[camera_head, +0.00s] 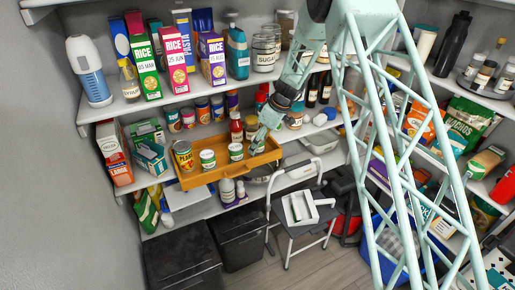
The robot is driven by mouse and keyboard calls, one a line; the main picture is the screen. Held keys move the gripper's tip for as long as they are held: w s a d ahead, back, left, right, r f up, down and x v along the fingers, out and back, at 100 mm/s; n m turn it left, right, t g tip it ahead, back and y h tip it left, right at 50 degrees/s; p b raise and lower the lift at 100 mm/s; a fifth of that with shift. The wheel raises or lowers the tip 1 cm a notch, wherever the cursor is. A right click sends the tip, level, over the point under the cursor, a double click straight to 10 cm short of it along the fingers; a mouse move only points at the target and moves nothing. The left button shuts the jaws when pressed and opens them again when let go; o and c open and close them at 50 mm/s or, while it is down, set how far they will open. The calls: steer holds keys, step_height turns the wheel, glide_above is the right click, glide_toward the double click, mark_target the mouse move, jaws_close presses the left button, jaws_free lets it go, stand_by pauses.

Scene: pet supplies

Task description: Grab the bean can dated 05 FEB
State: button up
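A wooden tray (231,171) juts out from the middle shelf and holds several cans. A larger yellow can (184,156) with dark lettering stands at its left end. A green-and-white can (207,160) stands to its right, and a similar can (236,152) stands further right. All look upright. The date labels are too small to read, so I cannot tell which can says 05 FEB. My gripper (257,146) points down over the right part of the tray, just right of the second green-and-white can. Its finger opening is too small to judge, and I see no can clearly held.
A red-capped bottle (236,128) stands behind the tray. Small jars (188,118) line the shelf behind. Rice boxes (173,60) and a sugar jar (264,52) fill the shelf above. A step stool (300,215) and black bins (238,240) stand below.

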steer(key=shift+a+f, duration=0.15)
steer(key=shift+f, duration=0.25)
steer(key=shift+c, duration=0.2)
steer(key=c, duration=1.1)
